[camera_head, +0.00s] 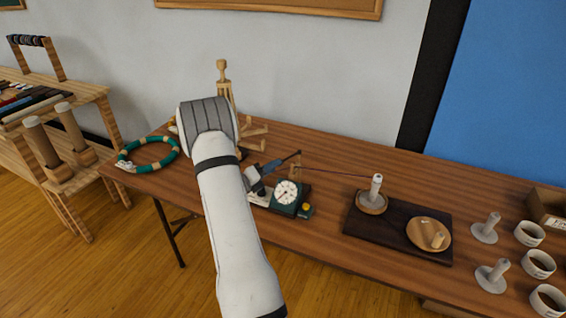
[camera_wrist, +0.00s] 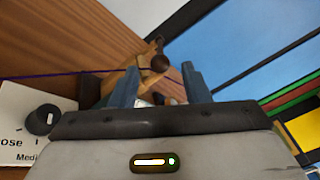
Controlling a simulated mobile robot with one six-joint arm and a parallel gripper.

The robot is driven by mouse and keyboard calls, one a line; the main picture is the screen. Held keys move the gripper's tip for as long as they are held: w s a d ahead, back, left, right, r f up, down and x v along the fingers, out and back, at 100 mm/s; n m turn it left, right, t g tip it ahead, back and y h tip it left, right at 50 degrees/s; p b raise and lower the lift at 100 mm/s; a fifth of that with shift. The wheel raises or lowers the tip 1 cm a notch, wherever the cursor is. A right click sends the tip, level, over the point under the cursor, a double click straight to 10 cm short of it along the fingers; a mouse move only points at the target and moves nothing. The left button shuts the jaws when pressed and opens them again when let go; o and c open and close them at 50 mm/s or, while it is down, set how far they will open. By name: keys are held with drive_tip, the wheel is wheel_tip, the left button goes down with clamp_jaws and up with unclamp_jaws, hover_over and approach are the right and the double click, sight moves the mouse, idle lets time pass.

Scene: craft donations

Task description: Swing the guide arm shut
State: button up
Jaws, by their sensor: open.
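The winder (camera_head: 287,197), a dark green device with a white dial, stands near the table's front edge. Its guide arm appears to be the small wooden piece (camera_head: 295,172) beside my gripper (camera_head: 283,163). In the wrist view a wooden piece (camera_wrist: 131,78) with a dark round knob (camera_wrist: 160,63) shows beyond and between the two blue-grey fingers of my gripper (camera_wrist: 158,72). The fingers are apart. I cannot tell whether either touches the wood. A purple thread (camera_head: 335,172) runs from there to the spool (camera_head: 376,186) on the right. The guide arm's pivot is hidden.
A dark board (camera_head: 400,248) holds the spool and a round wooden piece (camera_head: 429,234). A wooden mannequin (camera_head: 222,75) stands behind my arm; a green ring (camera_head: 127,147) lies left. A labelled white panel with a dark knob (camera_wrist: 40,121) is close.

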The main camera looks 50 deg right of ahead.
sight(283, 161)
drive_tip(key=d, duration=0.3)
drive_tip(key=s+d, duration=0.1)
drive_tip(key=d, duration=0.1)
drive_tip(key=shift+d+p, duration=0.25)
drive_tip(key=shift+p, duration=0.1)
drive_tip(key=shift+c, duration=0.5)
clamp_jaws()
